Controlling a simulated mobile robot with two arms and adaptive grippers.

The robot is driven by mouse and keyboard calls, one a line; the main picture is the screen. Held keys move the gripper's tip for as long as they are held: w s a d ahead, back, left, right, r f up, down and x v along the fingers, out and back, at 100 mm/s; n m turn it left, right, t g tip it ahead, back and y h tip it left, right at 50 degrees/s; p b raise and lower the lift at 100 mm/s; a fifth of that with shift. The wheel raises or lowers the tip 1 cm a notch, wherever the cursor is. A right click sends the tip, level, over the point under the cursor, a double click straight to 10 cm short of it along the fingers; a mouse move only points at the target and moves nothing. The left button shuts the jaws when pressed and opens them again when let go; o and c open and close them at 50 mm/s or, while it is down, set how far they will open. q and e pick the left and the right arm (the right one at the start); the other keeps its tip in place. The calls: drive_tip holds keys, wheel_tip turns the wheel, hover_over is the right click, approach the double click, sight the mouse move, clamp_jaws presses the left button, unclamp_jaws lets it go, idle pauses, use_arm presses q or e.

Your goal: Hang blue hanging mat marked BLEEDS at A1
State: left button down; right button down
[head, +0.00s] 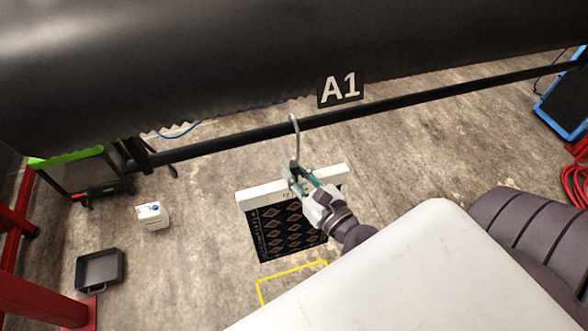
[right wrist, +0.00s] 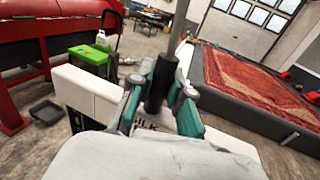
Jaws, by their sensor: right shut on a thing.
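The right gripper (head: 305,180) is shut on the dark grip below a metal hook (head: 296,138). The grip (right wrist: 157,85) shows between its fingers in the right wrist view. The hook belongs to a white bar (head: 258,196) with a dark blue patterned mat (head: 285,232) hanging below. The bar's lettering is partly hidden; in the right wrist view it seems to end in "ILK", and I cannot read BLEEDS. The A1 sign (head: 340,89) is above the black rail (head: 410,101). The hook's top overlaps the rail in the picture, left of the sign; I cannot tell whether it touches.
A large dark roller (head: 200,60) spans the top. A white jug (head: 152,216) and a black tray (head: 99,269) are on the floor at left, near a red frame (head: 40,300). A yellow floor outline (head: 290,272) shows below the mat. A red rug (right wrist: 245,80) lies at right in the wrist view.

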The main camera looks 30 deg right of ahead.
drive_tip(key=c, duration=1)
unclamp_jaws()
drive_tip(key=shift+f, duration=0.1)
drive_tip(key=s, duration=1.2)
drive_tip(key=s+d+f+n+g+b, duration=0.2)
drive_tip(key=f+n+g, duration=0.2)
drive_tip(key=f+n, duration=1.1)
drive_tip(key=s+d+f+n+g+b, duration=0.15)
drive_tip(key=f+n+g, duration=0.35)
drive_tip(key=f, duration=1.8)
drive_tip(key=s+a+f+n+g+b, duration=0.1)
drive_tip(key=s+f+n+g, duration=0.1)
drive_tip(key=s+f+n, duration=0.3)
drive_tip(key=s+f+n+g, duration=0.3)
drive_tip(key=s+f+n, duration=0.3)
drive_tip(key=f, duration=0.4)
drive_tip(key=s+a+f+n+g+h+b, duration=0.1)
drive_tip(key=s+f+n+g, duration=0.2)
drive_tip(key=s+f+n, duration=0.3)
drive_tip(key=shift+s+a+f+n+b, duration=0.2)
drive_tip(key=shift+a+f+n+b, duration=0.15)
drive_tip(key=shift+f, duration=0.3)
